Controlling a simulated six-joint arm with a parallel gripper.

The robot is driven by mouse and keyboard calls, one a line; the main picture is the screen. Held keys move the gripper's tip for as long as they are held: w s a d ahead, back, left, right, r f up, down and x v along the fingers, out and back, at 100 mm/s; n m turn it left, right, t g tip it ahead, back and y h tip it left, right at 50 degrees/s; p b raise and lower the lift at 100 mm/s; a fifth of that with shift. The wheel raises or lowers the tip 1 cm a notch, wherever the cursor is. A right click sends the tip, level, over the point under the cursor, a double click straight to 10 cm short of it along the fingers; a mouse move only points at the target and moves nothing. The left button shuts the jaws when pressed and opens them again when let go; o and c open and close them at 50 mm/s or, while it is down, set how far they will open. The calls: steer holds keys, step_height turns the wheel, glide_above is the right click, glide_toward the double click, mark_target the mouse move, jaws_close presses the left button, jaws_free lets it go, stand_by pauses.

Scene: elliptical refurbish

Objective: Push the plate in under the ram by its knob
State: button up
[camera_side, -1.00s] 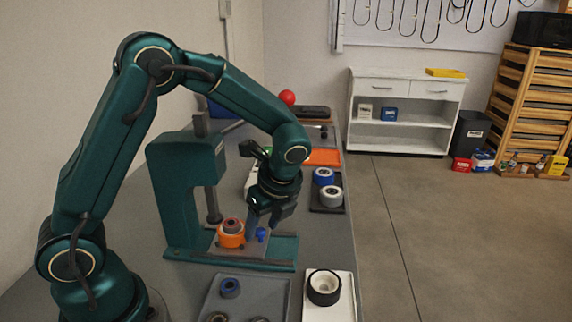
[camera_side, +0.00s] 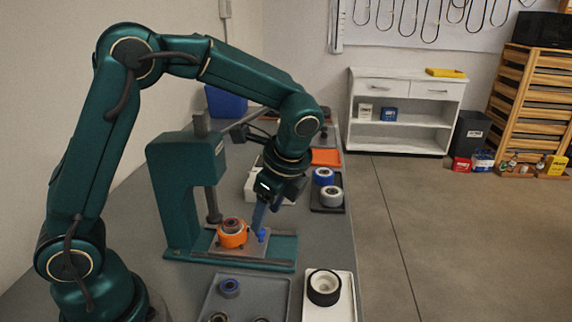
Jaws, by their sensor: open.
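The teal press (camera_side: 172,190) stands on the bench with its grey ram (camera_side: 212,205) pointing down. The flat grey plate (camera_side: 252,249) lies on the press base, to the right of the ram. An orange ring-shaped part (camera_side: 233,239) with a dark, reddish centre sits on the plate, just right of the ram. The small blue knob (camera_side: 263,235) stands at the plate's right side. My gripper (camera_side: 259,219) is open and points down, its fingertips just above or beside the knob. I cannot tell whether they touch it.
A grey tray (camera_side: 252,286) with several rings and a white tray (camera_side: 338,305) with a black-and-white wheel (camera_side: 324,287) lie in front. A dark tray (camera_side: 328,208) holding a blue and a white wheel is at right. An orange tray (camera_side: 325,156) lies behind.

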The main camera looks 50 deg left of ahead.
mark_target(263, 234)
steer(key=shift+a+f+n, duration=0.35)
steer(key=shift+f+n, duration=0.45)
steer(key=shift+n, duration=4.55)
steer(key=shift+a+f+n, duration=0.3)
steer(key=shift+f+n, duration=0.55)
steer(key=shift+n, duration=4.55)
steer(key=shift+a+f+n, duration=0.35)
steer(key=shift+f+n, duration=0.45)
steer(key=shift+n, duration=4.55)
jaws_close()
steer(key=shift+r, duration=0.1)
